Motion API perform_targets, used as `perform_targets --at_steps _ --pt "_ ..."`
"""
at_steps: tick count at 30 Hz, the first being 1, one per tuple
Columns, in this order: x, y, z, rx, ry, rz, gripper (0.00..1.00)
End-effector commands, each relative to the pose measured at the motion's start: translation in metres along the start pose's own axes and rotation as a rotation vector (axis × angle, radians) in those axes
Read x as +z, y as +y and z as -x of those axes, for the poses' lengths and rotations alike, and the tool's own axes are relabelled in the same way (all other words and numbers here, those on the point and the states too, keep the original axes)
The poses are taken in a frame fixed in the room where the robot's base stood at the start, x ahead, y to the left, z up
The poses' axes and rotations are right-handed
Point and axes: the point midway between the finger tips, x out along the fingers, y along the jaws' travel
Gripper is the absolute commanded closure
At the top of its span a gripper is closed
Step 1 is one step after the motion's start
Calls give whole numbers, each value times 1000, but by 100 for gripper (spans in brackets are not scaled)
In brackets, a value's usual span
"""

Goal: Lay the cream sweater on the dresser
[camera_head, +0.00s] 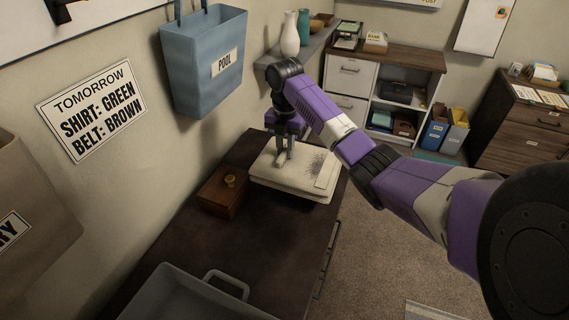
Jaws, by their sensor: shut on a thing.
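The cream sweater (300,181) is a folded, flat bundle with a dark speckled patch on its top. It is at the far end of the dark brown dresser (279,240), low over the top or resting on it; I cannot tell which. My gripper (284,158) points down and is shut on the sweater at its upper left part. My purple arm reaches in from the right and hides some of the space behind. The sweater's underside is hidden.
A brown wooden box (226,192) with a round knob stands just left of the sweater. A grey tray (190,297) with a handle lies at the near end. A blue POOL bag (203,70) hangs on the wall. Bare dresser top lies between box and tray.

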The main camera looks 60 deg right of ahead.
Motion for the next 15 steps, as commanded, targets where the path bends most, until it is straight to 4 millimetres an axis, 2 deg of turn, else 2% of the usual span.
perform_targets --at_steps 5,12,15 --pt "0 0 -12 1 1 0 100" --pt "0 0 -43 1 1 0 100" --pt "0 0 -51 1 0 -1 100"
